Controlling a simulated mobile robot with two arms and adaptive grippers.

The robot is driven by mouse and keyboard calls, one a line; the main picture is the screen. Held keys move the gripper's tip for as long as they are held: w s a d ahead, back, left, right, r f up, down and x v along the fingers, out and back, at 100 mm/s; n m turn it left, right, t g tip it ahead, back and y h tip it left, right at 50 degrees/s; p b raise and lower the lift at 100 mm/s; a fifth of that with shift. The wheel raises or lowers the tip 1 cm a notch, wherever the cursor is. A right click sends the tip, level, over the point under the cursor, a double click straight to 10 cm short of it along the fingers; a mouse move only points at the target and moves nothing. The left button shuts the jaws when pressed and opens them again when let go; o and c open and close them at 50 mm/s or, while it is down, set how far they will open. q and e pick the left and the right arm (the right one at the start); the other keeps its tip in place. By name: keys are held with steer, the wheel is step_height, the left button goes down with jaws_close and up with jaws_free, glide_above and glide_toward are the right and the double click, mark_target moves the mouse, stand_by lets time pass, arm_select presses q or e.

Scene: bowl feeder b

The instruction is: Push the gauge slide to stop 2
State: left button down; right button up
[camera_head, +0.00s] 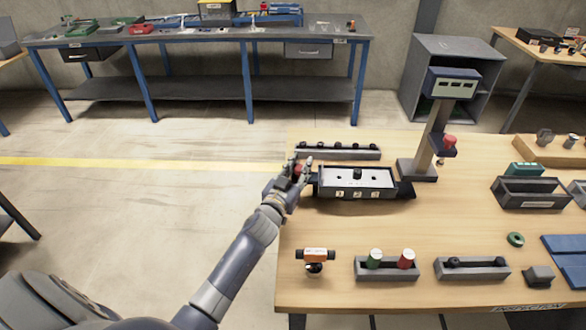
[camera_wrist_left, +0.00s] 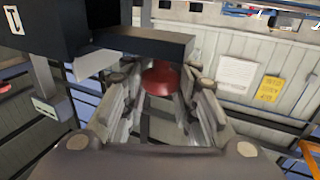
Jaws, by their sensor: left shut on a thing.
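The gauge box (camera_head: 345,193), grey with a pale top, stands on the wooden table near its left edge. Its front carries number plates, and a black knob (camera_head: 357,174) stands up from the middle of its top. My left gripper (camera_head: 300,170) is at the box's left end, shut on a red knob (camera_wrist_left: 161,79). In the left wrist view the red knob sits between the two fingers, below a dark bar (camera_wrist_left: 140,43). How the knob joins the slide is hidden. My right gripper is not in view.
A rack with dark pegs (camera_head: 338,153) lies behind the box. A post with a display (camera_head: 452,84) stands to its right. In front are an orange-topped part (camera_head: 315,255) and a tray with green and red cylinders (camera_head: 387,272). The table between is clear.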

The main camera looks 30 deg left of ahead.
mark_target(311, 177)
arm_select(q)
steer(key=d, duration=0.1)
steer(key=w+d, duration=0.1)
steer(key=d, duration=0.1)
steer(key=shift+w+d+f, duration=0.2)
steer(key=shift+d, duration=0.05)
steer(key=c, duration=1.5)
jaws_free()
steer(key=shift+a, duration=0.1)
steer(key=shift+c, duration=0.2)
steer(key=shift+o, duration=1.1)
steer(key=shift+s, duration=0.15)
steer(key=shift+r, duration=0.2)
steer(key=s, duration=1.2)
steer(key=shift+d, duration=0.3)
